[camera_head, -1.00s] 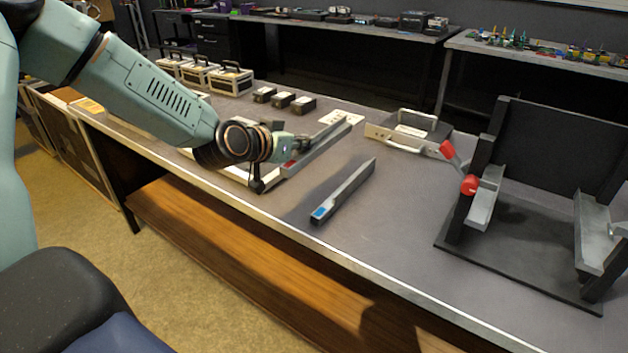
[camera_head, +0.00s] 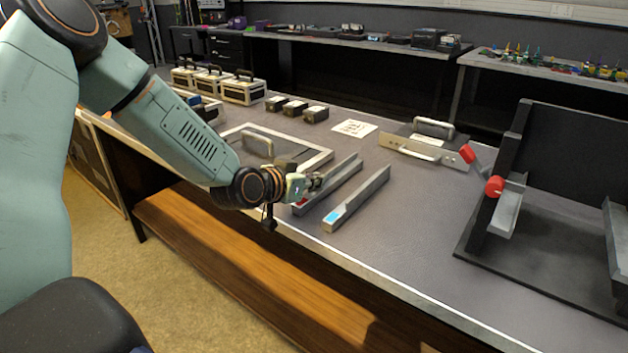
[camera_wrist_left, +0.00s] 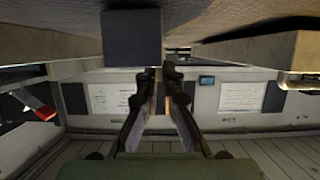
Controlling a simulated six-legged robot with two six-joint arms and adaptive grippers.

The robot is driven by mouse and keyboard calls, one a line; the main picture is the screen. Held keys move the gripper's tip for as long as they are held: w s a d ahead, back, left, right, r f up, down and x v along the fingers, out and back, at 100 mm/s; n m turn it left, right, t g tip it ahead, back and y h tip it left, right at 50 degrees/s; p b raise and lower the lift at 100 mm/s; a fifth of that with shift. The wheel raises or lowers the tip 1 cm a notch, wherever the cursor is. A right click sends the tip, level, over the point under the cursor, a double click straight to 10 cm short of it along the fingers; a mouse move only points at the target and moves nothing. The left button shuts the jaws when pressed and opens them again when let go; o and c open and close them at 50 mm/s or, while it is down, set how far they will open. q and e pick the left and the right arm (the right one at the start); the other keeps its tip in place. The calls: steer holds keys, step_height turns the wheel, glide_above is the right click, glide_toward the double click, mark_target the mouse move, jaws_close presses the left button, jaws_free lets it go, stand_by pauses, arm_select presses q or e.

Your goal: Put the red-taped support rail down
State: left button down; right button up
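The grey red-taped support rail (camera_head: 342,178) is low over the bench or on it, beside the blue-taped rail (camera_head: 362,196); whether it touches the bench I cannot tell. Its red tape shows at the near end. My left gripper (camera_head: 316,181) is at this rail near the taped end and looks shut on it; the contact is partly hidden. In the left wrist view the fingers (camera_wrist_left: 162,78) are close together, with a dark bluish rail end (camera_wrist_left: 132,38) beside them; I cannot tell which rail it is. My right gripper is not in view.
A pale rectangular frame (camera_head: 321,157) lies left of the rails. A metal bracket with handles (camera_head: 425,152) is behind them, and a black stand (camera_head: 570,150) with red knobs is at right. The bench's front edge is close. Bare bench lies right of the blue-taped rail.

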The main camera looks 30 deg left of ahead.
arm_select(q)
steer(key=c, duration=1.5)
jaws_free()
steer(key=shift+w+a+f, duration=0.1)
steer(key=shift+f, duration=0.1)
steer(key=shift+c, duration=0.2)
steer(key=shift+r, duration=0.1)
